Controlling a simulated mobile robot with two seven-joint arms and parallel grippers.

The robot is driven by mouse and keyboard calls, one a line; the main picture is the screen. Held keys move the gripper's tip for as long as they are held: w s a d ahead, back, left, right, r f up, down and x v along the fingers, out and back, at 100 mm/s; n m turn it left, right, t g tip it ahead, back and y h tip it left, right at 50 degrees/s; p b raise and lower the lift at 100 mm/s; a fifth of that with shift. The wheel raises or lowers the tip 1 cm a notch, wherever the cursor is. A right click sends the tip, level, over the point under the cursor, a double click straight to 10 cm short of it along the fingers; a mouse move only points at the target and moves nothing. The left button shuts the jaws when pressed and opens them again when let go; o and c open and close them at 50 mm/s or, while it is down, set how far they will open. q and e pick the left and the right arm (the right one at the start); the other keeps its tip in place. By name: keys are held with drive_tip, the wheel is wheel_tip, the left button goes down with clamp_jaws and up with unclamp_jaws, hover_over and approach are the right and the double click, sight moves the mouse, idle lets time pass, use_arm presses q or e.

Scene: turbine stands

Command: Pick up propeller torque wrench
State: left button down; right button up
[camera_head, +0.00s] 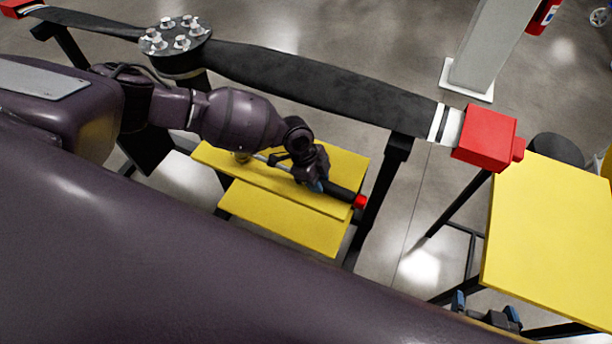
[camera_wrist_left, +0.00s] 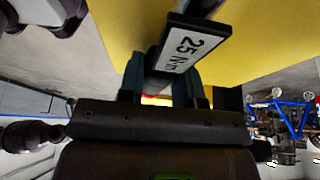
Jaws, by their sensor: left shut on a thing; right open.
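The torque wrench (camera_head: 342,192) lies along the upper yellow shelf of the stand, with a silver shaft, a black handle and a red end. My left gripper (camera_head: 316,184) is shut on it between shaft and handle. My right gripper (camera_head: 486,308) is open and empty at the bottom right.
A long dark propeller (camera_head: 310,82) with a studded hub (camera_head: 175,40) spans above the shelf (camera_head: 290,222). A red block (camera_head: 485,138) covers its right tip. A yellow table (camera_head: 555,240) stands at the right, near my right gripper. Dark stand legs flank the shelf.

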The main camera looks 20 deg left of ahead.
use_arm(q)
drive_tip(key=shift+r, duration=0.2)
wheel_tip(320, 180, up, 20)
idle(0.4)
drive_tip(key=shift+f, duration=0.1)
drive_tip(key=c, duration=1.4)
unclamp_jaws()
drive_tip(key=shift+c, duration=0.2)
clamp_jaws()
drive_tip(key=shift+o, duration=0.3)
unclamp_jaws()
clamp_jaws()
use_arm(e)
drive_tip(key=shift+s+f, duration=0.1)
drive_tip(key=shift+s, duration=0.25)
